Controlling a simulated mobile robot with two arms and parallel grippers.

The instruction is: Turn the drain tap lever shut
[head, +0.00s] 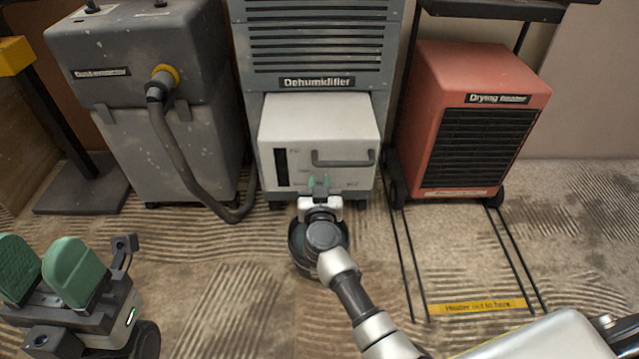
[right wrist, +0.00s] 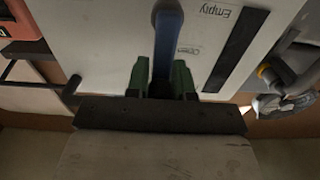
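The drain tap lever (right wrist: 168,40) is a blue bar on the front of the white tank (head: 320,128) under the dehumidifier, beside the upside-down word "Open" in the right wrist view. My right gripper (right wrist: 165,80) has its green fingers on either side of the lever, close against it, and looks shut on it. In the head view the right gripper (head: 318,184) is at the tank's lower front and hides the lever. My left gripper (head: 45,268) is at the lower left, its green fingers apart and empty, away from the tank.
The grey dehumidifier (head: 312,45) rises above the tank. A grey machine (head: 150,110) with a dark hose (head: 185,165) stands left. A red drying heater (head: 470,120) stands right, with floor rails and a yellow strip (head: 478,307) before it. Patterned floor lies open in front.

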